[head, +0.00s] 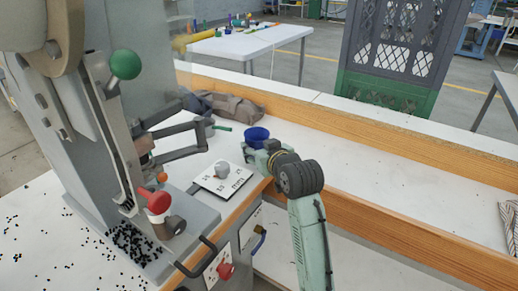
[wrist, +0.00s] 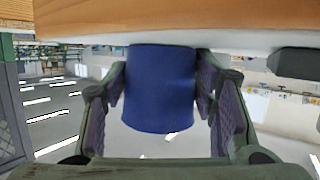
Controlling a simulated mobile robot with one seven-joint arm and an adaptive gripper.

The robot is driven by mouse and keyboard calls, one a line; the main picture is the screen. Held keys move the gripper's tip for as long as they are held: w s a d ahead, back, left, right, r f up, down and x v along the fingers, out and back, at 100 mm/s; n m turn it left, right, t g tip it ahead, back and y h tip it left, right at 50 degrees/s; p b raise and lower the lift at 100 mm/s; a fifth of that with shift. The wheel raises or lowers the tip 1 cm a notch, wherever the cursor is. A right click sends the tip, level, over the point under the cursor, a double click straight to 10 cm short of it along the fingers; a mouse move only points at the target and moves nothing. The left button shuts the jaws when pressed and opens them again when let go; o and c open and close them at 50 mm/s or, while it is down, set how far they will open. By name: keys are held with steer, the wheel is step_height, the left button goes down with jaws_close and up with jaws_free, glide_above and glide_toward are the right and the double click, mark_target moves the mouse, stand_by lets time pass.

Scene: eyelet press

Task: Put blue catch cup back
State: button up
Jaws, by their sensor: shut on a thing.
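The blue catch cup (head: 257,136) is in my gripper (head: 254,148), above the white bench to the right of the eyelet press. In the wrist view the blue cup (wrist: 160,90) fills the space between the two fingers of my gripper (wrist: 160,98), which are shut on its sides. In the head view the cup's open rim faces up. The eyelet press (head: 140,130) stands on the left, with a green knob at the top and a red knob lower down. My gripper partly hides the lower part of the cup in the head view.
Many small black eyelets (head: 130,243) lie around the press base. A wooden rail (head: 400,150) borders the mostly clear white bench.

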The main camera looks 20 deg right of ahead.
steer(key=o, duration=1.1)
steer(key=shift+a+f, duration=0.1)
steer(key=shift+f, duration=0.7)
steer(key=shift+c, duration=0.2)
steer(key=shift+r, duration=0.1)
steer(key=shift+r+p, duration=0.3)
steer(key=shift+p, duration=0.05)
steer(key=r+b+v, duration=0.1)
steer(key=b+v, duration=0.1)
steer(key=v, duration=1)
steer(key=shift+b, duration=0.3)
steer(key=shift+r, duration=0.15)
